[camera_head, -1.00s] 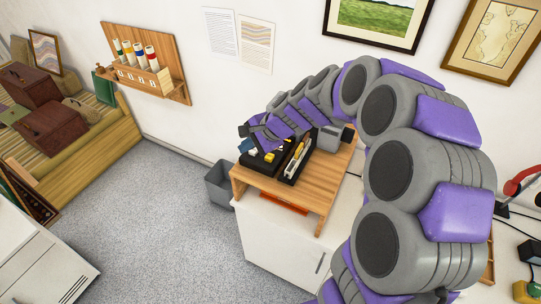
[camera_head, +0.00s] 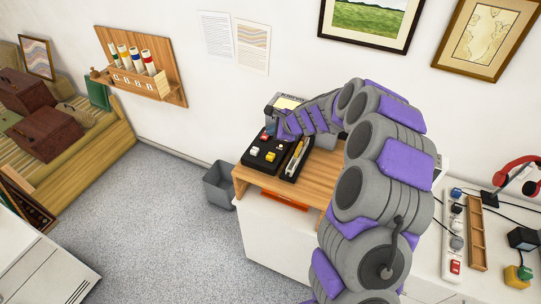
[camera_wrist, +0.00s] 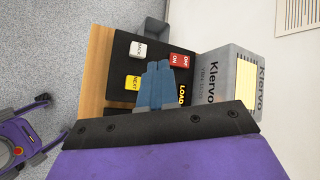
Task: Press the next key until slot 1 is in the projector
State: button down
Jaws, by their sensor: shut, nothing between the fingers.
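The black key panel (camera_head: 259,164) lies on the wooden stand. In the wrist view it bears a white BACK key (camera_wrist: 137,48), a red ON/OFF key (camera_wrist: 178,60) and a yellow NEXT key (camera_wrist: 133,82). The grey Klervo projector (camera_wrist: 213,88) stands beside the panel, with a pale lit screen (camera_wrist: 247,84); it also shows in the head view (camera_head: 272,105). No slot number is readable. My gripper (camera_wrist: 159,66) is shut and empty, its blue-grey fingertips over the panel between NEXT and ON/OFF. I cannot tell whether they touch it. The LOAD key is hidden.
A long narrow tray (camera_head: 305,151) lies right of the keys on the wooden stand (camera_head: 251,181). A grey bin (camera_head: 218,187) stands on the floor to the left. A row of switches (camera_head: 457,225) and a red headset (camera_head: 516,175) are at the right.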

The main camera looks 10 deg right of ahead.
jog(key=b, duration=0.7)
send_over(272, 157)
notch_tip(272, 157, down, 7)
jog(key=shift+w+r, duration=0.1)
jog(key=shift+r, duration=0.05)
jog(key=shift+f, duration=1.05)
jog(key=shift+f, duration=0.15)
dwell(0.7)
jog(key=shift+f+b, duration=0.2)
jog(key=shift+b, duration=0.1)
